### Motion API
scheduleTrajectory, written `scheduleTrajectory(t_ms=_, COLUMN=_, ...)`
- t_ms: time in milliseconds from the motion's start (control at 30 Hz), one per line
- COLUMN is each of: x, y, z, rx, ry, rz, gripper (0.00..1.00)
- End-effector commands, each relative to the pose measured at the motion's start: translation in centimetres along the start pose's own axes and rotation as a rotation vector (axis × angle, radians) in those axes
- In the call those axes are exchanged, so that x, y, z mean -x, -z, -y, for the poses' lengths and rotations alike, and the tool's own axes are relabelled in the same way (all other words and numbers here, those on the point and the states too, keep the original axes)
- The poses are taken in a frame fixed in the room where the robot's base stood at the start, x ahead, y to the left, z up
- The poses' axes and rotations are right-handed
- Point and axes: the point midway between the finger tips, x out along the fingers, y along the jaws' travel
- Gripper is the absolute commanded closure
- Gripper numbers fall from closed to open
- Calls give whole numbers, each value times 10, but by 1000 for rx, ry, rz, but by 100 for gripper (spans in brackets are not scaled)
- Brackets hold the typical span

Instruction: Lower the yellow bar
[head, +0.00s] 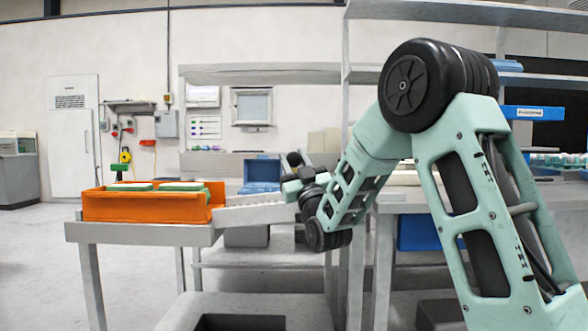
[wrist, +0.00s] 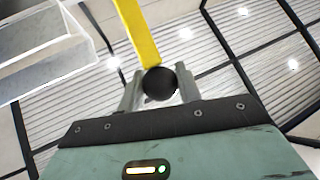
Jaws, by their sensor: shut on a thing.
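The yellow bar (wrist: 138,32) runs down from the top of the wrist view and ends in a round black knob (wrist: 160,84). My gripper (wrist: 160,74) is shut on the knob, with one grey finger on each side of it. The bar's far end is outside the wrist view. In the head view my gripper (head: 293,162) is small and dark, beyond my arm's wrist, in front of the back shelving. I cannot make out the bar or knob in the head view.
An orange tray (head: 150,207) with green and white contents sits on a grey table (head: 140,233) at left. A blue crate (head: 262,173) is behind my gripper. Grey shelving (head: 455,12) is at right. A pale box-like frame (wrist: 45,55) is at the wrist view's upper left.

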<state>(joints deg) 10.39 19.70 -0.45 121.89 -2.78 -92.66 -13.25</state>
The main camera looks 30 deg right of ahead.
Motion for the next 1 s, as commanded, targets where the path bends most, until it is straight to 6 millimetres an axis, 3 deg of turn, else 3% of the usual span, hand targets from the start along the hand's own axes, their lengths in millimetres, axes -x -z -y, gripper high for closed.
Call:
scheduleTrajectory(t_ms=33, x=14, y=-12, z=5, rx=-3, ry=2, rz=4, gripper=100)
scheduleTrajectory(t_ms=400, x=51, y=-42, z=17, rx=-3, ry=2, rz=9, gripper=100)
scheduleTrajectory(t_ms=1000, x=66, y=-59, z=22, rx=-4, ry=3, rz=17, gripper=100)
